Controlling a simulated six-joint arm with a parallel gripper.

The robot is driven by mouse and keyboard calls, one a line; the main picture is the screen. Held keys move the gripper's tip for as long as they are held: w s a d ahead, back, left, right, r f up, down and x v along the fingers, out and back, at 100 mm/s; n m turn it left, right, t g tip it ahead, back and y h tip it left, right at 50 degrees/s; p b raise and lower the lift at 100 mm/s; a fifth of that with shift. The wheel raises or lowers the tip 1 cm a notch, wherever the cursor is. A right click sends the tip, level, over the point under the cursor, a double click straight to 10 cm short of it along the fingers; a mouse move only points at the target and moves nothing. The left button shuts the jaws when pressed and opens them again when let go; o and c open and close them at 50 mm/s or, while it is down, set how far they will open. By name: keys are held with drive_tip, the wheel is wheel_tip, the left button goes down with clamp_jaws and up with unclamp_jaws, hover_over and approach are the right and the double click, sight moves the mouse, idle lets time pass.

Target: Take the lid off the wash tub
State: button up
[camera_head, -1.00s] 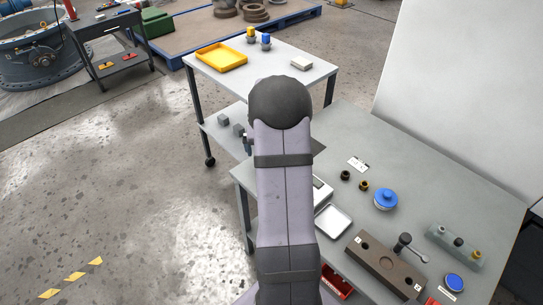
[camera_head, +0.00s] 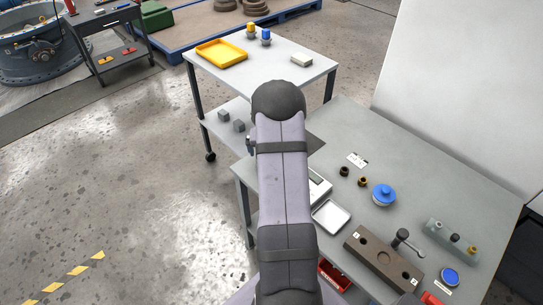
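A low round tub with a blue lid (camera_head: 384,191) stands on the grey workbench, right of my arm. The lid has a small raised knob and sits on the tub, whose pale rim (camera_head: 384,203) shows below it. I take this as the wash tub. My arm rises through the middle of the view, well left of the tub. A small dark part of what looks like my gripper (camera_head: 250,146) shows at the arm's left edge. Its fingers are mostly hidden behind the arm, so its opening and any hold cannot be made out.
The workbench (camera_head: 440,190) also holds a white scale (camera_head: 318,187), a white tray (camera_head: 330,216), two small dark fittings (camera_head: 344,171), a brown block with a handle (camera_head: 383,262), a bottle rack (camera_head: 452,240) and a blue disc (camera_head: 449,277). A cart (camera_head: 290,85) stands behind.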

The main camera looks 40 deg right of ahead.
drive_tip(key=shift+x, duration=0.95)
drive_tip(key=c, duration=0.9)
wheel_tip(320, 180, up, 10)
drive_tip(key=shift+r+b, duration=0.1)
drive_tip(key=shift+b, duration=0.8)
